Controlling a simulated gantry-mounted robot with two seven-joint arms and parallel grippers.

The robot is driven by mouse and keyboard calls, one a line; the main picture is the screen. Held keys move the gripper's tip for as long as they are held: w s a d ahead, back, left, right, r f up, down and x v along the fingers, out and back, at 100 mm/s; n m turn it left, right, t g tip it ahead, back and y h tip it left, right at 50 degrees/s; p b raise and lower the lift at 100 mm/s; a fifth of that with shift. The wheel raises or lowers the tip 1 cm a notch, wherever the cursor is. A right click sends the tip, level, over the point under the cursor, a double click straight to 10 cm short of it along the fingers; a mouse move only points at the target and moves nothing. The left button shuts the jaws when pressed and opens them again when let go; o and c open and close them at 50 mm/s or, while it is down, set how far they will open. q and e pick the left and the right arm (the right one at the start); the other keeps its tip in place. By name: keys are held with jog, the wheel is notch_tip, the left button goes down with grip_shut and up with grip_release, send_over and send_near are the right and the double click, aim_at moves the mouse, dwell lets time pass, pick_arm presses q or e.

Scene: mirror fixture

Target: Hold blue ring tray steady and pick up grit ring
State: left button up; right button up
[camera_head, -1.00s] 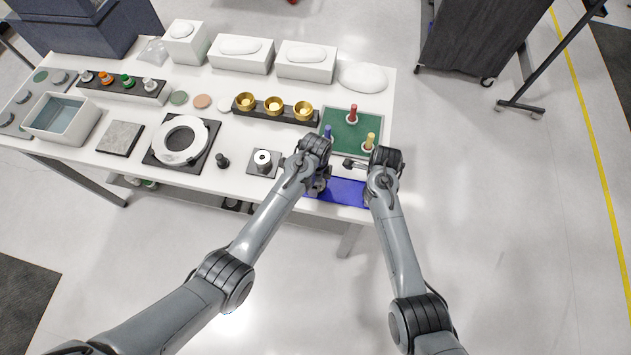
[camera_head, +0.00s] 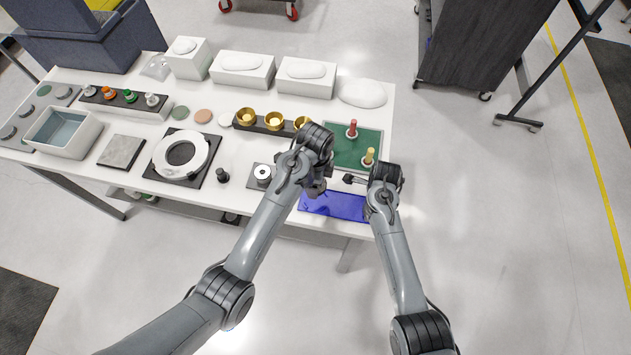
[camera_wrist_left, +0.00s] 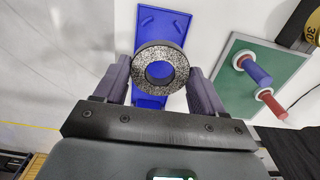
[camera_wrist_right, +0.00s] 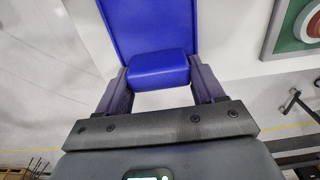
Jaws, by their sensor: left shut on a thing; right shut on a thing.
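The blue ring tray (camera_head: 335,206) lies at the table's front edge at the right; it also shows in the left wrist view (camera_wrist_left: 168,28). My right gripper (camera_wrist_right: 160,85) is shut on a blue block-shaped part of the tray (camera_wrist_right: 158,68), at its right end. My left gripper (camera_wrist_left: 163,78) is shut on the grit ring (camera_wrist_left: 161,67), a speckled grey ring with a round hole, fingers on both its sides. In the left wrist view the ring appears in front of the tray; the gap is hard to judge. In the head view my left arm hides the ring.
Brass cups (camera_head: 273,121) sit in a dark rack behind my left gripper. A small white spool (camera_head: 262,173) is to the left.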

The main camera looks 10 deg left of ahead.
jog(key=o, duration=1.1)
jog(key=shift+o, duration=0.2)
jog(key=shift+r, duration=0.15)
notch_tip(320, 180, up, 12)
notch_tip(320, 180, down, 12)
jog(key=shift+f, duration=0.25)
pick_arm(q)
notch_tip(320, 180, down, 7)
jog(key=shift+f, duration=0.2)
pick_arm(e)
jog(key=shift+r, duration=0.1)
pick_arm(q)
jog(key=shift+f, duration=1)
